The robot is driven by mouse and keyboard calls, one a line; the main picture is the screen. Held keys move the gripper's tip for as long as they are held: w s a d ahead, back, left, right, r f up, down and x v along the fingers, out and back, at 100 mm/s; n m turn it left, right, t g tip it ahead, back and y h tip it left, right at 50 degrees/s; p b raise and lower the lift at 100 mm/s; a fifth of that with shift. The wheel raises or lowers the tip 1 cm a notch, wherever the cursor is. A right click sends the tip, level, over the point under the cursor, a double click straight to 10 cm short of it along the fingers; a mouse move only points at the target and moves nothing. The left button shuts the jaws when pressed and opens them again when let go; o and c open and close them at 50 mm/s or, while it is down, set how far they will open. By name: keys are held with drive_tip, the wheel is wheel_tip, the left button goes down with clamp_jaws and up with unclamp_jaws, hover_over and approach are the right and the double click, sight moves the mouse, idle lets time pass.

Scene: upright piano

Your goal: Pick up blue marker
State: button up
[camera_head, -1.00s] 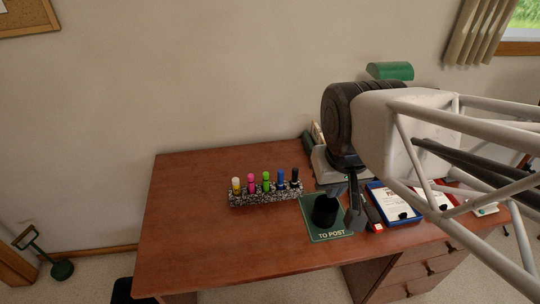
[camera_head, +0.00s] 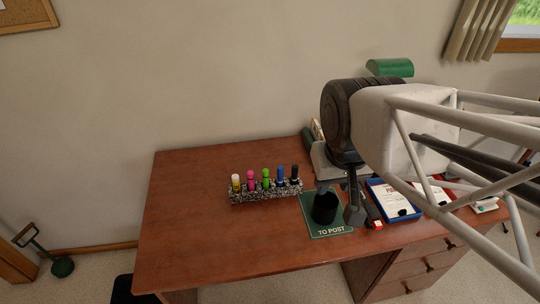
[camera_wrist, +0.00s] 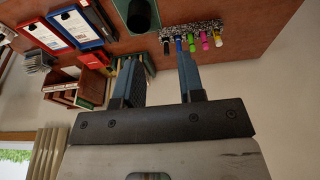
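The blue marker (camera_head: 281,174) stands upright in the speckled holder (camera_head: 262,194), between the green and black markers. In the wrist view the blue marker (camera_wrist: 178,43) is at the top, just beyond the tip of the right-hand finger. My gripper (camera_head: 340,200) is over the right part of the desk, to the right of the holder. In the wrist view my gripper (camera_wrist: 158,59) has its two fingers well apart with nothing between them. It does not appear to touch the marker.
White-yellow, pink, green and black (camera_head: 295,173) markers share the holder. A black cup (camera_head: 325,210) stands on the green "TO POST" mat (camera_head: 333,234) near my gripper. A blue-framed tray (camera_head: 393,203) lies to the right. The left of the desk (camera_head: 185,215) is clear.

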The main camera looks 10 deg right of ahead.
drive_tip(key=w+d+f+t, duration=0.3)
drive_tip(key=w+f, duration=0.4)
drive_tip(key=w, duration=0.5)
drive_tip(key=n+t, duration=0.2)
drive_tip(key=t, duration=0.2)
approach(282, 171)
drive_tip(key=d+r, duration=0.3)
drive_tip(key=d, duration=0.2)
drive_tip(key=w+a+f+n+t+y, duration=0.1)
drive_tip(key=w+a+f+t+y, duration=0.1)
drive_tip(key=f, duration=0.5)
drive_tip(key=shift+a+n+t+y, duration=0.4)
drive_tip(key=shift+a+t+y, duration=0.15)
drive_tip(key=shift+y, duration=0.65)
drive_tip(key=shift+x, duration=1.25)
drive_tip(key=shift+x, duration=2.6)
drive_tip(key=shift+d+f, duration=0.1)
drive_tip(key=shift+f, duration=0.05)
